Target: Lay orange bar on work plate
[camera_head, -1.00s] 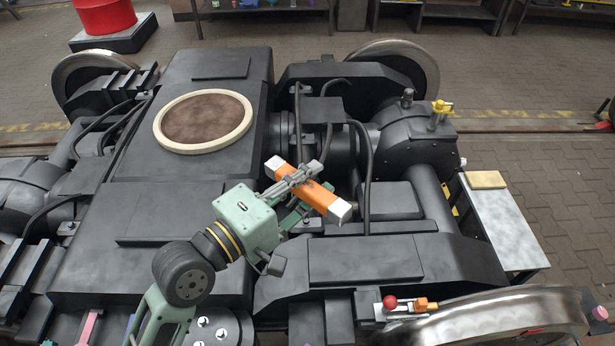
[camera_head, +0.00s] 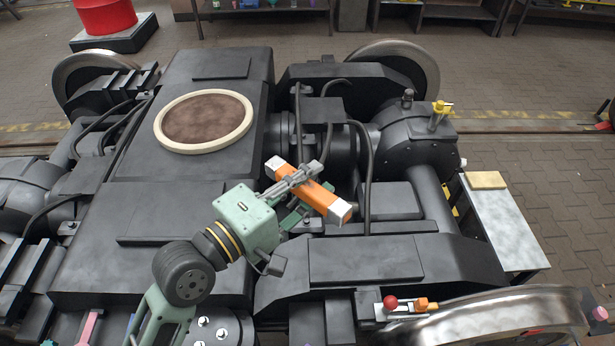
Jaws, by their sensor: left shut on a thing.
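The orange bar (camera_head: 322,199) has pale ends and is held over the dark bogie frame in the middle of the head view. My left gripper (camera_head: 304,180) is shut on the bar near its middle; the fingers hide part of it. The bar slants from upper left to lower right. No thing in view can be told for sure as the work plate; a pale grey table top (camera_head: 508,232) with a tan block (camera_head: 485,180) on it stands at the right. My right gripper is not in view.
The black bogie (camera_head: 210,85) fills most of the view, with hoses, raised housings and a round brown disc with a cream rim (camera_head: 204,121). A steel wheel (camera_head: 490,325) and a red-knobbed device (camera_head: 390,302) lie at lower right.

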